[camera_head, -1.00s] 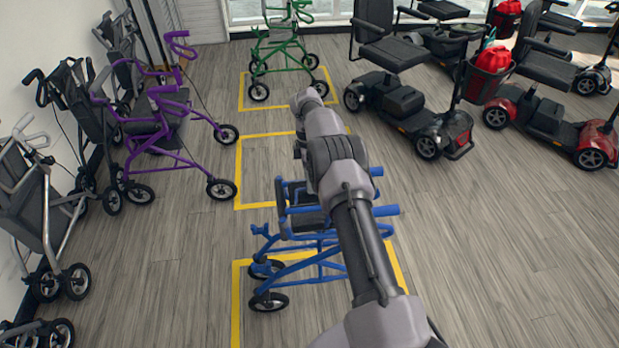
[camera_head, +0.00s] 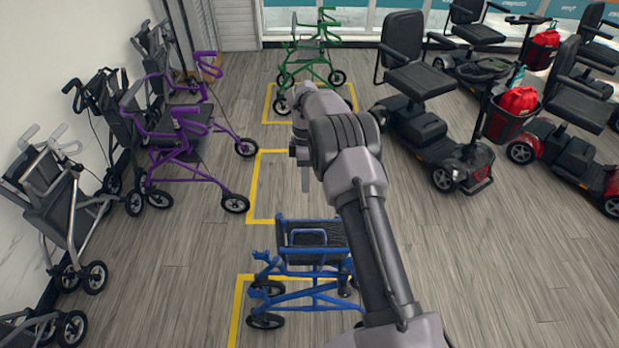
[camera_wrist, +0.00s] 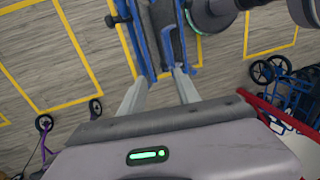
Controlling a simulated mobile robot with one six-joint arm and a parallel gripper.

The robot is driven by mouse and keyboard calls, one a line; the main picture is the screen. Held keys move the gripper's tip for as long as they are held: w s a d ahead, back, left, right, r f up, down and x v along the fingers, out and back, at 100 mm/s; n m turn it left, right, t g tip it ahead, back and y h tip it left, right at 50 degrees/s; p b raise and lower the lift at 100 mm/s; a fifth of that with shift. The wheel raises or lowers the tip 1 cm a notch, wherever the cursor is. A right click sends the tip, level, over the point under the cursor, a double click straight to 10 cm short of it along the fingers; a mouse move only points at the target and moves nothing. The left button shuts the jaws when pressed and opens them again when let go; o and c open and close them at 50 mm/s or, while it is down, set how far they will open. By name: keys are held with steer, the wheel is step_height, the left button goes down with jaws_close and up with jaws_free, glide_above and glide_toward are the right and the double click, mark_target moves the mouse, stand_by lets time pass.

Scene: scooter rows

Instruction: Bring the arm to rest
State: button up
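The blue rollator (camera_head: 312,285) stands upright below my gripper, at the near yellow floor box. My arm hides its right side. Its blue frame (camera_wrist: 140,40) also shows beyond the fingertips in the wrist view, seemingly clear of them.
A purple rollator (camera_head: 180,135) and folded grey walkers (camera_head: 65,200) stand along the left wall. A green rollator (camera_head: 308,50) stands in the far yellow box. Black and red mobility scooters (camera_head: 430,130) fill the right. Open floor (camera_head: 530,270) lies at the near right.

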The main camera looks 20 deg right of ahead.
steer(key=s+a+r+m+t+b, duration=0.1)
steer(key=s+a+r+m+b, duration=0.15)
steer(key=r, duration=0.35)
steer(key=s+a+r+m+t+b, duration=0.1)
steer(key=s+r+m+b, duration=0.15)
steer(key=r, duration=0.35)
steer(key=s+a+r+m+t+b, duration=0.25)
steer(key=s+r+m, duration=0.35)
steer(key=s, duration=0.4)
steer(key=s+a+f+m+t+b, duration=0.1)
steer(key=s+m, duration=0.1)
steer(key=s, duration=0.4)
steer(key=s+a+f+m+t+y+b, duration=0.1)
steer(key=s+m+b, duration=0.1)
steer(key=s, duration=0.5)
steer(key=s+a+f+m+t+b, duration=0.1)
steer(key=s+f+m+b, duration=0.1)
steer(key=s+m, duration=0.2)
steer(key=s, duration=0.3)
steer(key=shift+s, duration=0.25)
steer(key=shift+t, duration=0.25)
